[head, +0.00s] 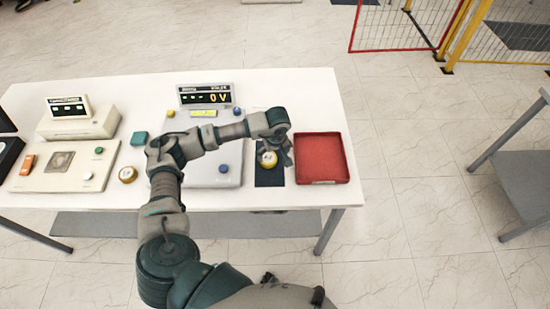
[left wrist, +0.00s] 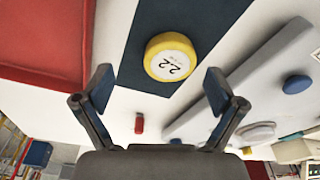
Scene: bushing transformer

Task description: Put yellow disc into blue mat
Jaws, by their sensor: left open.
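A yellow disc with a white "2.2" label (head: 268,159) is on the dark blue mat (head: 268,178) on the white table. In the left wrist view the disc (left wrist: 171,57) lies within the mat's strip (left wrist: 140,72), near its right edge. My left gripper (head: 275,147) is just above the disc in the head view. In the left wrist view its two fingers (left wrist: 160,86) are spread apart with nothing between them, and the disc is beyond the tips. Part of the mat is hidden by my left arm. My right gripper is not in view.
A red tray (head: 322,181) stands right beside the mat, near the table's right end. A second yellow-rimmed disc (head: 127,174) lies on the table to the left. A grey panel with a blue button (head: 223,168) and a voltage display (head: 206,95) stand left of the mat.

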